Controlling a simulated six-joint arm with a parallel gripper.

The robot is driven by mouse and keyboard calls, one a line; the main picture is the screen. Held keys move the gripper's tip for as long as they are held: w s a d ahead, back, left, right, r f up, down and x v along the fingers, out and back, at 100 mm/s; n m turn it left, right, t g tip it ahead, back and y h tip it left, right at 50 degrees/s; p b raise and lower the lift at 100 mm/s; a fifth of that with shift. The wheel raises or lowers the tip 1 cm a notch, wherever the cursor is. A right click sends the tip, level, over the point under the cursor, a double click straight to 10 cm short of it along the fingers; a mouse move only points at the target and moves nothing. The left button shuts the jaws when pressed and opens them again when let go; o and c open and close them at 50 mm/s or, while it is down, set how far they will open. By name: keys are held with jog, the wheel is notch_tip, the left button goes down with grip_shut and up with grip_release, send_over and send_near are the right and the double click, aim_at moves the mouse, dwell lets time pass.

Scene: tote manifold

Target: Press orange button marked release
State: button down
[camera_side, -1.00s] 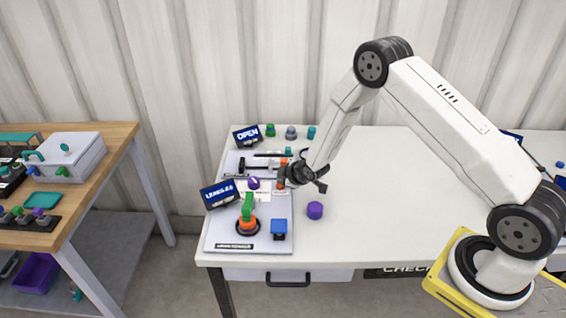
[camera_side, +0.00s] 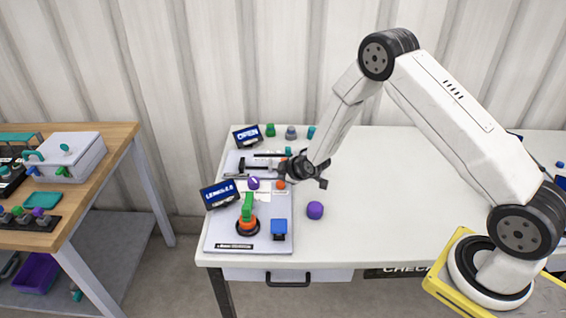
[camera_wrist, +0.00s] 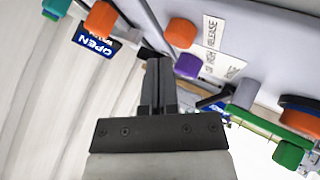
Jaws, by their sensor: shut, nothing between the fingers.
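The orange button (camera_wrist: 180,33) sits on a light panel beside a white label that reads RELEASE in the wrist view. In the side view an orange button (camera_side: 281,185) shows on the grey panel, just below my gripper (camera_side: 288,172). In the wrist view my gripper (camera_wrist: 158,65) is shut and empty. Its tips appear below the orange button and left of a purple knob (camera_wrist: 188,66), with a visible gap to the button in the picture. The exact distance to the panel cannot be told.
A second orange part (camera_wrist: 100,17) stands near the OPEN sign (camera_wrist: 95,46). The panel (camera_side: 222,235) also bears a green-and-orange lever (camera_side: 247,212) and a blue block (camera_side: 279,228). A loose purple cylinder (camera_side: 315,210) stands right of it. The table's right side is mostly clear.

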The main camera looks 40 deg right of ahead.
aim_at(283, 184)
jog(key=shift+r, duration=0.1)
jog(key=shift+r, duration=2.4)
jog(key=s+a+r+m+g, duration=0.2)
jog(key=s+r, duration=0.2)
jog(key=s, duration=0.5)
jog(key=s+a+r+m+g, duration=0.1)
jog(key=s+r+m+g, duration=0.1)
jog(key=s, duration=0.7)
jog(key=s+a+r+m+g, duration=0.2)
jog(key=s+r+m, duration=0.2)
jog(key=s, duration=0.5)
jog(key=shift+a+r+g, duration=0.3)
jog(key=shift+r, duration=0.5)
